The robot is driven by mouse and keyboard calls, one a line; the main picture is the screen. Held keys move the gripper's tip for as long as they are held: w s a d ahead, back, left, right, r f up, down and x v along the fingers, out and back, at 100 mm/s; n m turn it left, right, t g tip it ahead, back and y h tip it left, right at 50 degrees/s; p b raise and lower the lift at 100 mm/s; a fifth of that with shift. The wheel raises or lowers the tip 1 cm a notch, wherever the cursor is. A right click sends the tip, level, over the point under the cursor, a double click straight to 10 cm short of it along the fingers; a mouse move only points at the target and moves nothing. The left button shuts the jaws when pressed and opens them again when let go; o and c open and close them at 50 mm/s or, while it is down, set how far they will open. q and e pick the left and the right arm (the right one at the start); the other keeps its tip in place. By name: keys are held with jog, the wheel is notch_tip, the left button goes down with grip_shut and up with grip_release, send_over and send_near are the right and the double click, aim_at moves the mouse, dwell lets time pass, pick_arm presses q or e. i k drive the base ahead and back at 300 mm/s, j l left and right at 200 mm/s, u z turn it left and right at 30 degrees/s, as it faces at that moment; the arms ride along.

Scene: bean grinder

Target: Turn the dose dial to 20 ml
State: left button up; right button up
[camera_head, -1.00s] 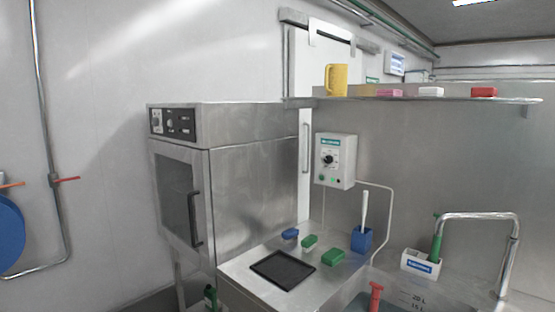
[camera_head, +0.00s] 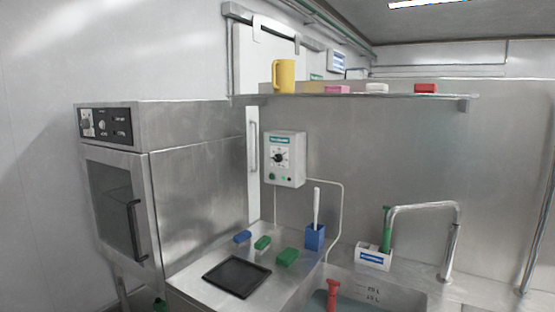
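The dose dial (camera_head: 278,158) is a dark round knob on the front of a white wall-mounted box (camera_head: 297,167). The box has a green label at the top and small green buttons below the dial. The dial's markings are too small to read, so its setting cannot be told. Neither of my grippers is in view.
A steel oven (camera_head: 185,190) stands at the left. The counter holds a black tray (camera_head: 237,291), coloured brushes and a blue holder (camera_head: 314,238). A sink with a curved tap (camera_head: 425,207) is at the right. A shelf (camera_head: 400,98) with a yellow jug (camera_head: 284,76) runs above the box.

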aim_at(278, 158)
jog(key=z, duration=0.4)
jog(key=i+j+z, duration=0.1)
jog(key=j+z, duration=1)
jog(key=j, duration=1.6)
